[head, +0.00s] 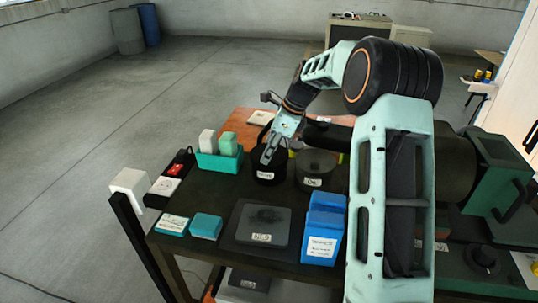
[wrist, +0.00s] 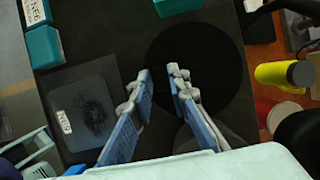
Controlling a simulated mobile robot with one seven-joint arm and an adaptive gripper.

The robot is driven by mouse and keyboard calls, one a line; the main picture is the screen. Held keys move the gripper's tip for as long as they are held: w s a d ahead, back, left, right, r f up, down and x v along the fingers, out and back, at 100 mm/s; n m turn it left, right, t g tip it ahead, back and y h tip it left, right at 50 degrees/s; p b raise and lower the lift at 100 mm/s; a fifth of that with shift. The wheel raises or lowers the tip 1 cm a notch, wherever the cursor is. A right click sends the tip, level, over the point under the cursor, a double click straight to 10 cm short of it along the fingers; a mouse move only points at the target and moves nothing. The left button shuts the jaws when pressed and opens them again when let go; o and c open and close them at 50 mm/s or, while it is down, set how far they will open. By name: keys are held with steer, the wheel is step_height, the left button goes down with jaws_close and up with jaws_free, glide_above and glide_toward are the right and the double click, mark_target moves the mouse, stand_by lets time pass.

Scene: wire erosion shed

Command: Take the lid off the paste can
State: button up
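A black round can (head: 266,178) with a small white label stands on the dark bench top; its label is too small to read surely. A dark grey round can with a lid and knob (head: 317,163) stands to its right, also labelled. I cannot tell for certain which is the paste can. My gripper (head: 266,158) points down at the black can and hides part of its top. In the wrist view the two fingers (wrist: 160,74) are apart with nothing between them, over the left part of a black disc (wrist: 215,70). Whether they touch anything is unclear.
A teal holder (head: 218,163) with two blocks stands left of the black can. A dark square plate (head: 263,224), blue boxes (head: 323,229) and small teal boxes (head: 206,226) lie in front. A yellow container (wrist: 280,74) and a red one (wrist: 282,117) show in the wrist view.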

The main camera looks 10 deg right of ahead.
jaws_close()
